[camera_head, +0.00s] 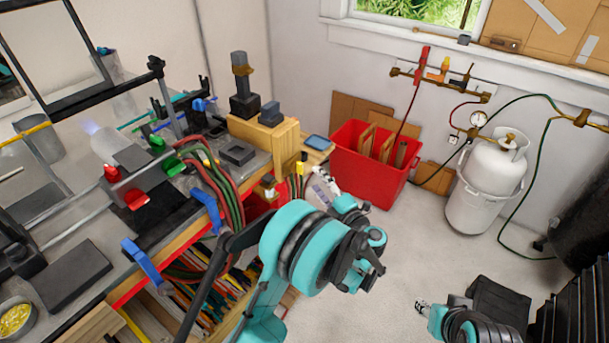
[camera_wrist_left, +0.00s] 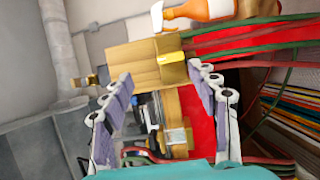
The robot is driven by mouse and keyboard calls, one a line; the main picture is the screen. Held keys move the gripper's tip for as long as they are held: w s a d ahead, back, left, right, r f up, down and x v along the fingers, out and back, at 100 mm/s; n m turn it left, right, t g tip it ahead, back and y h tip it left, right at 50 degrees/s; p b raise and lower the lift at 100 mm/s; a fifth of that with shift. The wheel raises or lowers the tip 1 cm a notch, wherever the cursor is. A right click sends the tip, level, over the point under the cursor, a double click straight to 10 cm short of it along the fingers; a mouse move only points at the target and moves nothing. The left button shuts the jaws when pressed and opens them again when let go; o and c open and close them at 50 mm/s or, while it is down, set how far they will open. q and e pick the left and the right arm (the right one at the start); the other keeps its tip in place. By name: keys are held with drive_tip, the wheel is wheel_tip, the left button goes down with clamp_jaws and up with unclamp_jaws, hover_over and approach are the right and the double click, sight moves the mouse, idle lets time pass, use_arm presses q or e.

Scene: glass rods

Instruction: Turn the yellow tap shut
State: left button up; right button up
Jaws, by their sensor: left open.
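A small yellow tap handle (camera_wrist_left: 170,57) shows in the left wrist view, against a tan block (camera_wrist_left: 142,65) and beside red and green hoses. In the head view a small yellow piece (camera_head: 301,168) stands at the bench end by the hoses; it looks like the same tap. My left gripper (camera_head: 324,186) is beside it at the bench end. In the left wrist view my left gripper (camera_wrist_left: 165,95) is open, its fingers apart with the yellow handle beyond them. I see no contact. My right gripper (camera_head: 422,305) is low at the bottom right, small and partly hidden.
Red and green hoses (camera_head: 220,185) hang over the bench edge, above a shelf of coloured rods (camera_head: 205,270). A red bin (camera_head: 370,165) and a white gas cylinder (camera_head: 487,185) stand by the wall. A pipe manifold (camera_head: 440,83) is on the wall. Open floor lies between.

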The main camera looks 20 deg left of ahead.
sight(302, 170)
use_arm(q)
drive_tip(key=shift+n+g, duration=0.3)
drive_tip(key=w+a, duration=0.1)
drive_tip(key=w+a+f+b, duration=0.1)
drive_tip(key=a, duration=0.1)
drive_tip(key=w+a, duration=0.2)
drive_tip(key=shift+f+b, duration=0.35)
drive_tip(key=shift+w+a+r, duration=0.1)
drive_tip(key=shift+w+a, duration=0.3)
drive_tip(key=shift+a, duration=0.05)
drive_tip(key=c, duration=1.2)
